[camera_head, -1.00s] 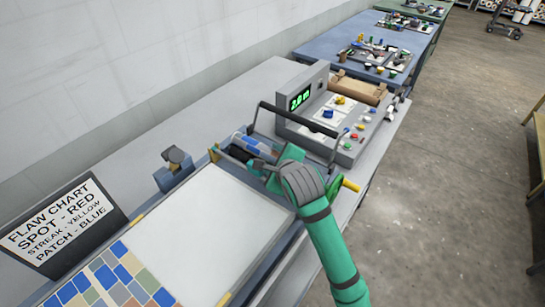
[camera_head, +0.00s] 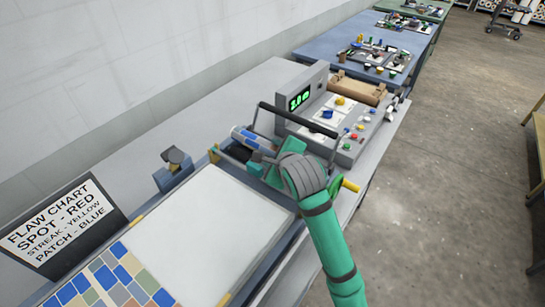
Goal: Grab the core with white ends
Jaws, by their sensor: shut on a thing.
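The core (camera_head: 247,138) is a short roll with a blue and pale surface and a whitish left end. It is held tilted above the dark-railed holder at the far end of the white-topped table. My gripper (camera_head: 262,152) is shut on its right part.
A black bar handle (camera_head: 300,122) stands close behind the core. The grey control console (camera_head: 345,150) with knobs is to the right. The white sheet (camera_head: 205,235) lies in front, with a flaw chart sign (camera_head: 65,228) at left.

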